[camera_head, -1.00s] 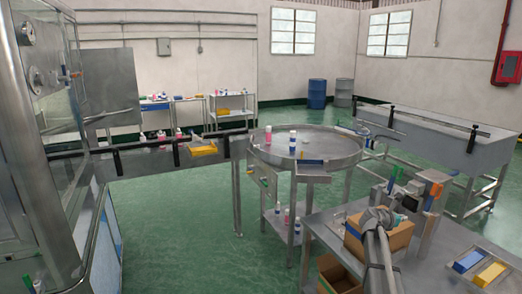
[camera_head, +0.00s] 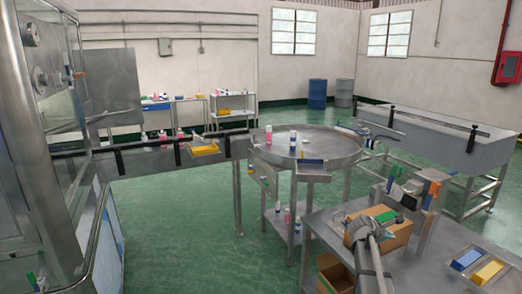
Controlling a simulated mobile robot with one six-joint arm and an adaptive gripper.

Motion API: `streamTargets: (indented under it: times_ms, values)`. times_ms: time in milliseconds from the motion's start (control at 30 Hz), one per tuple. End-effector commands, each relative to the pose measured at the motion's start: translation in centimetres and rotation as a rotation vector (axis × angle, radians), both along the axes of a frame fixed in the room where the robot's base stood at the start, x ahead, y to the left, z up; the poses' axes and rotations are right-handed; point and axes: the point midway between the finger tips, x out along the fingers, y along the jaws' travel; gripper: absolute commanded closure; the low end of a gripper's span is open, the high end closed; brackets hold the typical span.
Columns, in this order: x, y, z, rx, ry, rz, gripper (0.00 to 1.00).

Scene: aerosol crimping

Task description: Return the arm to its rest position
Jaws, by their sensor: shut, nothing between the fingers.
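My arm rises from the bottom edge, right of the middle, as a grey tube. My gripper (camera_head: 356,232) is at its far end, small in the view and above the front side of an open cardboard box (camera_head: 397,238) on the steel bench (camera_head: 437,262). It is shut and holds nothing that I can see. The fingers are hard to make out against the box. The arm's end hides part of the box; green and pale items show behind it.
A round steel table (camera_head: 322,146) with pink and white-blue bottles stands beyond. A second box (camera_head: 334,272) sits low in front of the bench. A fixture (camera_head: 432,190) stands on the bench; blue and yellow blocks (camera_head: 489,272) lie at right. Green floor is open at left.

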Motion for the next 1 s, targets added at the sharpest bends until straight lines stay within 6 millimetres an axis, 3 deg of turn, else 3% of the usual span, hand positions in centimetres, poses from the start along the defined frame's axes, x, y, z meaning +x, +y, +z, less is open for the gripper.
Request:
streamTargets:
  times_ms: [500, 800, 1000]
  values:
    - [-11.6, 15.1, -6.5, 0.695, -0.364, -0.576, 1.0]
    - [-19.3, 24.4, -8.6, 0.986, -0.416, -1.021, 1.0]
    - [-23.1, 28.6, -8.9, 1.071, -0.4, -1.256, 1.0]
